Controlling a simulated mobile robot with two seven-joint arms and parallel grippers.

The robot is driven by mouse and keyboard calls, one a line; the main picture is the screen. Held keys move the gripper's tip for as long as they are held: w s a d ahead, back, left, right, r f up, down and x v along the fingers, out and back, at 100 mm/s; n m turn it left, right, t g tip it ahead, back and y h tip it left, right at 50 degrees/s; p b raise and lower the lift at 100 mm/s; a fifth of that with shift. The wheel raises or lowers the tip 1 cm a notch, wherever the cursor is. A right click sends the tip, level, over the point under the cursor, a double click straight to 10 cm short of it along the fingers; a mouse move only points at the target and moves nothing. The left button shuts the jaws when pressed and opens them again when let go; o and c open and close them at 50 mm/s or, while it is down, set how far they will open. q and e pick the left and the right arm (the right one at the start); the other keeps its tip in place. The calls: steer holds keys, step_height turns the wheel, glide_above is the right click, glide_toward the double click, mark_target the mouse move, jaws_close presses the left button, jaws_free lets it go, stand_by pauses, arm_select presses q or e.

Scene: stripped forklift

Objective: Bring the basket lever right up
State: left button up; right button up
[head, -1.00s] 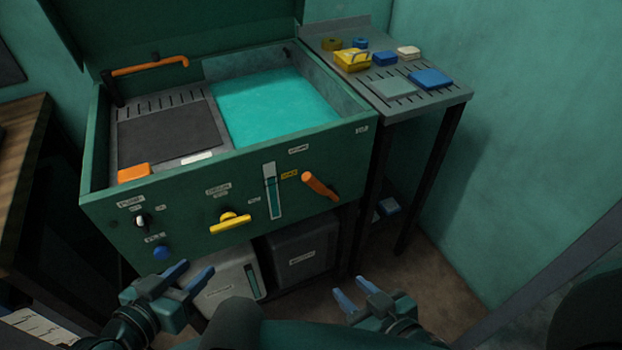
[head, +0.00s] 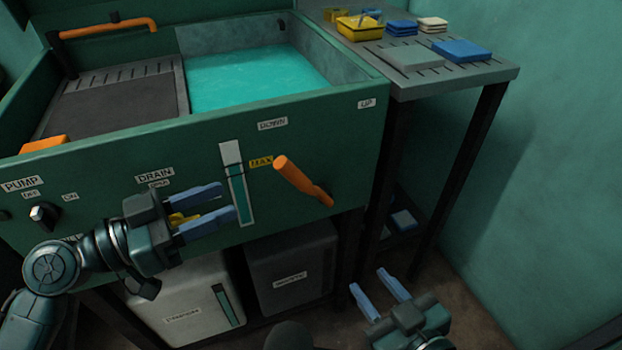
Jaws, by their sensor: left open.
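The basket lever (head: 300,178) is an orange handle on the front panel of the green wash tank. Its free end leans up and to the left, on the side of the DOWN label (head: 272,124). The UP label (head: 366,103) is to the right, near the panel's corner. My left gripper (head: 228,201) is open in front of the panel, left of the lever and apart from it. My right gripper (head: 368,279) is open and empty, below and right of the lever.
A level gauge (head: 238,183) is between my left gripper and the lever. A side shelf (head: 500,76) with a yellow basket (head: 360,28) and blue pads juts out at right. Grey containers (head: 290,262) stand under the tank. The panel around the lever is clear.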

mark_target(292, 172)
arm_select(q)
steer(key=p+x, duration=0.2)
steer(key=x, duration=1)
steer(key=shift+w+d+r, duration=0.1)
steer(key=shift+w+d, duration=0.05)
steer(key=shift+d, duration=0.25)
arm_select(e)
steer(key=shift+s+d+r+m+g+h, duration=0.1)
steer(key=shift+s+r+m+g+h, duration=0.25)
steer(key=shift+s+g, duration=0.2)
arm_select(q)
jaws_close()
